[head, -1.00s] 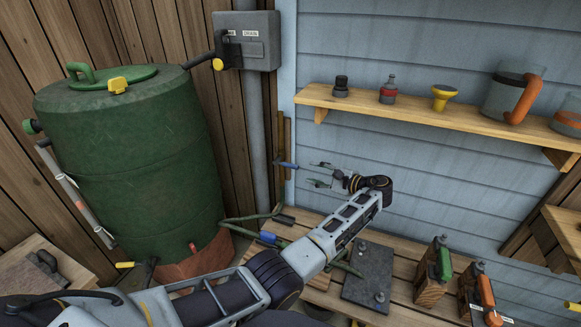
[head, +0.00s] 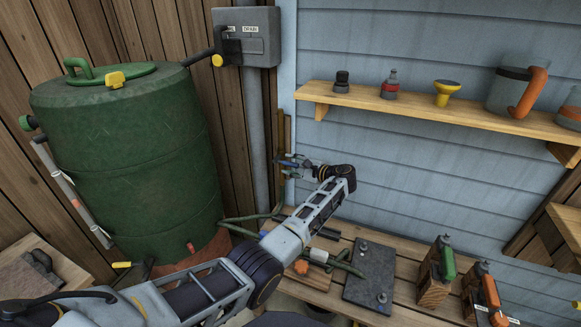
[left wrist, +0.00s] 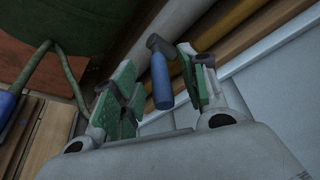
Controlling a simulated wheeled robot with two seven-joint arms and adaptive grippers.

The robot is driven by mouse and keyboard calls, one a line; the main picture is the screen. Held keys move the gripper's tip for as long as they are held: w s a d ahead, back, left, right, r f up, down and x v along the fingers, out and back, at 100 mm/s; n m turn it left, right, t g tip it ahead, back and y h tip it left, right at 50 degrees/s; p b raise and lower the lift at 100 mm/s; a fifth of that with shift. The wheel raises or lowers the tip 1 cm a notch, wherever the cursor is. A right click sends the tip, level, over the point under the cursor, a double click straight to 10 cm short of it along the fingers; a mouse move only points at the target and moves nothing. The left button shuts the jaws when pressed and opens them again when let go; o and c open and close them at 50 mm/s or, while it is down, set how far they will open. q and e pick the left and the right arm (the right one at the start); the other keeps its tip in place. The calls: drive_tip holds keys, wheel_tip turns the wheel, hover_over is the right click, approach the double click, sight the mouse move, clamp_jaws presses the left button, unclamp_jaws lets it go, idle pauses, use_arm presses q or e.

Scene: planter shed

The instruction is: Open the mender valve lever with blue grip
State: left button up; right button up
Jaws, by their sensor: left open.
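A lever with a blue grip (left wrist: 160,82) shows in the left wrist view, its dark end toward the wooden post. My left gripper (left wrist: 158,88) is open, with its green-padded fingers on either side of the blue grip; I cannot tell whether they touch it. In the head view my left gripper (head: 288,166) is at the wall's corner post, and the lever there is mostly hidden by the fingers. Another blue grip (left wrist: 6,106) shows at the left edge of the left wrist view, by the green hose. My right gripper is not in view.
A green barrel (head: 125,170) stands left of a grey pipe and a grey box (head: 250,38) with a yellow-tipped lever. A wooden shelf (head: 440,110) is on the blue wall. The bench (head: 405,300) below holds a dark plate (head: 368,280) and block-mounted tools.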

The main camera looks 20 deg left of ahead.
use_arm(q)
drive_tip(key=shift+w+a+f, duration=0.1)
drive_tip(key=shift+w+a, duration=0.15)
drive_tip(key=shift+a, duration=0.3)
clamp_jaws()
